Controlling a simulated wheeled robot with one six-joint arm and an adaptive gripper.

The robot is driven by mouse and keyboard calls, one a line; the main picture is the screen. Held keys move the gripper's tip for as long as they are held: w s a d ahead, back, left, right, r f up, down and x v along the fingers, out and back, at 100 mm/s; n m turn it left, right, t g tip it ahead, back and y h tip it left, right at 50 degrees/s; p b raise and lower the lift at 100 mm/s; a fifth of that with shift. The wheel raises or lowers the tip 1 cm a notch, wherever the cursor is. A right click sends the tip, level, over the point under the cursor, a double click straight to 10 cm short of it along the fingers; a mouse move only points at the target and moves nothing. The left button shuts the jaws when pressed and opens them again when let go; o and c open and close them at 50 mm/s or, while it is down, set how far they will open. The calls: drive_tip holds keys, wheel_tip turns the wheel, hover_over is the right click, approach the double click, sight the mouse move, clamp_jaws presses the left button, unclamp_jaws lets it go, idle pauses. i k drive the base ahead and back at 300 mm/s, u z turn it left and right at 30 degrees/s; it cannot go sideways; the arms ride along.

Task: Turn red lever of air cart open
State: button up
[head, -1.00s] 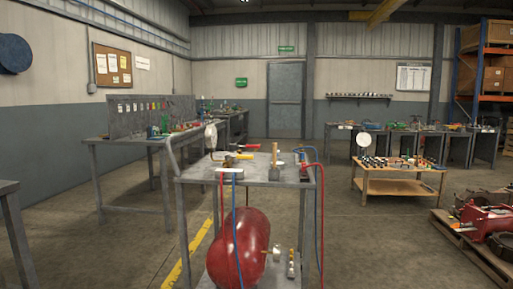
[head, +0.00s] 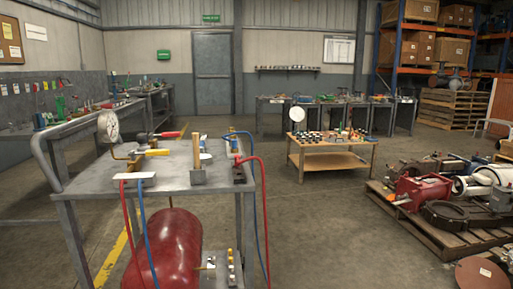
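The air cart (head: 165,181) stands at the left in the head view, a grey metal table with a red tank (head: 172,250) on its lower level. On its top, a small red lever (head: 170,134) shows behind a yellow lever (head: 157,152), both near the pressure gauge (head: 108,125). The red lever is small, and its exact angle on its valve is hard to tell. Red and blue hoses hang from a white block (head: 133,176) at the front edge and from a fitting at the right. My gripper is not in view.
A wooden table (head: 332,150) with small parts stands behind the cart to the right. A pallet (head: 440,240) with red and grey machine parts lies at the right. Concrete floor (head: 325,225) is clear between cart and pallet. A workbench (head: 30,130) runs along the left.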

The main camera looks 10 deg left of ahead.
sight(164, 134)
drive_tip(key=z, duration=0.45)
drive_tip(key=i, duration=2.05)
drive_tip(key=u, duration=0.75)
drive_tip(key=i, duration=1.15)
drive_tip(key=u, duration=1.05)
